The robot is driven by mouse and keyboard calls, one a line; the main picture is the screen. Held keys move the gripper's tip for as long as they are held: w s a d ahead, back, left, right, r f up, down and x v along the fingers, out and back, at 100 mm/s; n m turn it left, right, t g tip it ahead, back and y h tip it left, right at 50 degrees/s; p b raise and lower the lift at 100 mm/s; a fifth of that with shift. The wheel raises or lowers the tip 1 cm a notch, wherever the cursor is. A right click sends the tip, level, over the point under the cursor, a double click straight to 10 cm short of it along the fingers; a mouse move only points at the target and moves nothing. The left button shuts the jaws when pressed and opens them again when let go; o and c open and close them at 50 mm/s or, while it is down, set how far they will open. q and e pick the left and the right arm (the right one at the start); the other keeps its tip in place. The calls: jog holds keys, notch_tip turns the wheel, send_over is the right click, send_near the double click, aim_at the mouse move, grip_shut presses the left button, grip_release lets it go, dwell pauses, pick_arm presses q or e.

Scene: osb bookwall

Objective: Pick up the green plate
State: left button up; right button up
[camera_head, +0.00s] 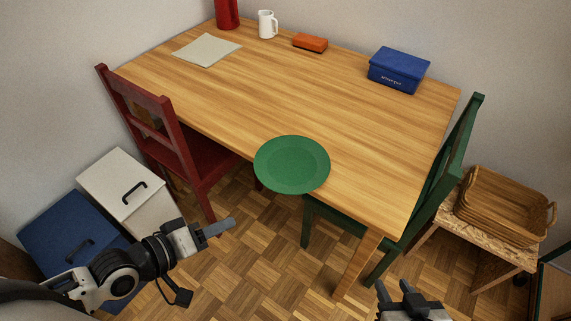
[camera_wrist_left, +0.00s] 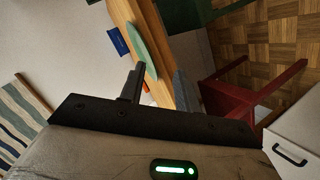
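The green plate (camera_head: 291,164) lies on the wooden table (camera_head: 270,95) at its near edge, and part of its rim sticks out past the edge. It also shows edge-on in the left wrist view (camera_wrist_left: 142,48), beyond the fingers. My left gripper (camera_head: 222,228) is in front of and left of the plate, apart from it and over the floor. Its fingers stand apart with nothing between them in the left wrist view (camera_wrist_left: 160,80). My right gripper (camera_head: 408,288) is at the bottom right, away from the plate. Its fingers look apart and empty.
A red chair (camera_head: 165,130) stands left of the plate and a green chair (camera_head: 440,190) at the right. The table also bears a blue box (camera_head: 399,70), an orange item (camera_head: 310,42), a white mug (camera_head: 267,24) and paper (camera_head: 207,50). Cabinets (camera_head: 125,187) stand at left.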

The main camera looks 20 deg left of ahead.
pick_arm(q)
jog(key=w+a+r+n, duration=0.2)
jog(key=a+r+n, duration=0.1)
jog(key=n, duration=0.2)
send_near(267, 185)
jog(key=x, duration=0.3)
jog(key=shift+n+h, duration=0.3)
jog(key=shift+h, duration=0.1)
jog(key=shift+f+b+x, duration=0.2)
jog(key=shift+b+x, duration=0.45)
jog(key=shift+x, duration=2.1)
jog(key=shift+a+r, duration=0.1)
jog(key=shift+a, duration=0.05)
grip_shut()
